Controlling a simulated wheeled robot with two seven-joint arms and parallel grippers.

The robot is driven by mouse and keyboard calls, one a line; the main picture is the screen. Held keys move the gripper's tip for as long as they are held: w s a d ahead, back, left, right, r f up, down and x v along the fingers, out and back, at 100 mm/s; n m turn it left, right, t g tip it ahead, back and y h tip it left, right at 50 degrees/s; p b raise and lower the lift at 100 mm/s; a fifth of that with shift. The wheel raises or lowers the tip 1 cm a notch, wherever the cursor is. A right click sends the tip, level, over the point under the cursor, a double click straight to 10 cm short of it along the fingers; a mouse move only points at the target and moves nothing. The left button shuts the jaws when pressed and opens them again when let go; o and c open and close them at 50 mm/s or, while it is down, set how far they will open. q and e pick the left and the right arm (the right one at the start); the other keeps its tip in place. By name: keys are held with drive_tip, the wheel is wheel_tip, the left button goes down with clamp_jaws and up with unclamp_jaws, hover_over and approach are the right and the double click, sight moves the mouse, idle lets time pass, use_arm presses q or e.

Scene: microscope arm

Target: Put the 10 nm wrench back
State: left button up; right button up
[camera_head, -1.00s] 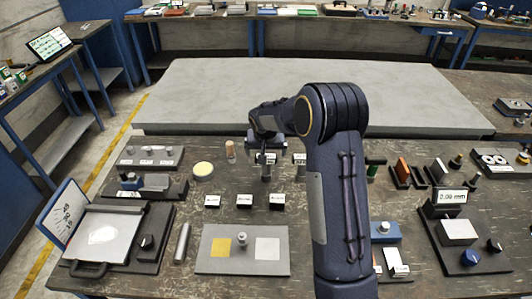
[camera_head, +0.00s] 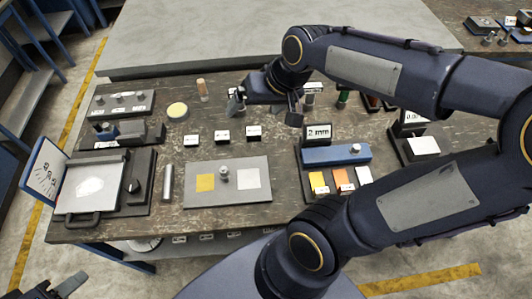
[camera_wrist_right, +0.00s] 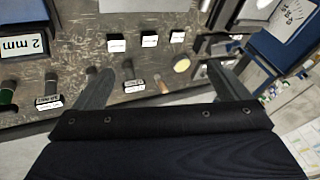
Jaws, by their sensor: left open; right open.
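My right gripper (camera_head: 265,108) is open over the back of the workbench, above a row of upright handles and small labels. In the right wrist view its jaws (camera_wrist_right: 160,82) are spread wide with nothing between the fingertips. Beyond them stand a tan handle (camera_wrist_right: 161,84), dark handles (camera_wrist_right: 50,84) and a green handle (camera_wrist_right: 8,94). The tan handle (camera_head: 202,90) and green handle (camera_head: 342,98) also show in the head view. I cannot tell which is the 10 nm wrench; the labels are too small to read. My left gripper (camera_head: 68,287) is open at the lower left, partly cut off.
A grey tray with yellow and white squares (camera_head: 227,196), a silver cylinder (camera_head: 168,183) and a 2 mm sign (camera_head: 317,132) stand on the bench (camera_head: 160,223). Several small black labelled blocks (camera_head: 222,137) lie in front of the right gripper. A grey slab table (camera_head: 200,40) is behind.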

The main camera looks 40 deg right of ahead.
drive_tip(key=s+a+f+n, duration=0.1)
drive_tip(key=s+a, duration=0.2)
drive_tip(key=s, duration=0.2)
drive_tip(key=s+a+n+y, duration=0.1)
drive_tip(key=s+a, duration=0.2)
drive_tip(key=s, duration=0.3)
drive_tip(key=shift+f+t, duration=0.3)
drive_tip(key=shift+f, duration=0.1)
drive_tip(key=shift+s, duration=0.1)
